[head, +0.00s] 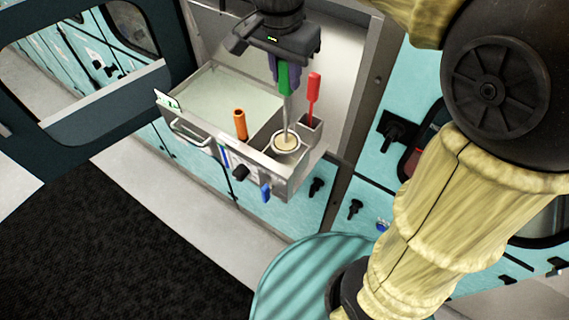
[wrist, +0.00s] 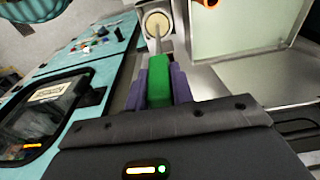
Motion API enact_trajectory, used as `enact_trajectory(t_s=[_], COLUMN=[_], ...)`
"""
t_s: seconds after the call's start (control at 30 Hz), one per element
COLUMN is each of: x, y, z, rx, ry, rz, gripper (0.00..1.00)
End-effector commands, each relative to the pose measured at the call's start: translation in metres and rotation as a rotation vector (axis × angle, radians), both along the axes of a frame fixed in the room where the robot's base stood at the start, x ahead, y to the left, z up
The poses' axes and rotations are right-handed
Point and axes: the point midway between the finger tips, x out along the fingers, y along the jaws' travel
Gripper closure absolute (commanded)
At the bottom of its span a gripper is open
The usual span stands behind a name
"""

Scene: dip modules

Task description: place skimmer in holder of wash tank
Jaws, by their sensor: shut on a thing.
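My gripper (head: 282,74) has its purple fingers shut on the green handle of the skimmer (head: 285,80). The skimmer hangs nearly upright, its thin grey rod running down to a round cup (head: 286,143) at the front right of the wash tank (head: 212,84). A pale cream disc shows at the cup's mouth; I cannot tell whether it is the skimmer's head or the cup's contents. In the wrist view the green handle (wrist: 159,82) lies between the purple fingers, and the rod points at the cup (wrist: 158,22).
A red-handled tool (head: 313,92) stands in a small square holder right of the cup, close to my gripper. An orange handle (head: 240,124) stands at the tank's front. A black knob (head: 240,171) and a blue handle (head: 265,192) stick out of the front panel.

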Motion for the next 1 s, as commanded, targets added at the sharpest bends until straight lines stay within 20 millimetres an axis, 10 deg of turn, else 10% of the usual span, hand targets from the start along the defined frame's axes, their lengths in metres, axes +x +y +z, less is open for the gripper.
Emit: enact_trajectory(t_s=[0.5,1.0], x=[0.000,0.000], y=[0.000,0.000], z=[-0.012,-0.072], rx=[-0.001,0.000], ry=[0.001,-0.001], rz=[0.001,0.000], gripper=[0.95,0.95])
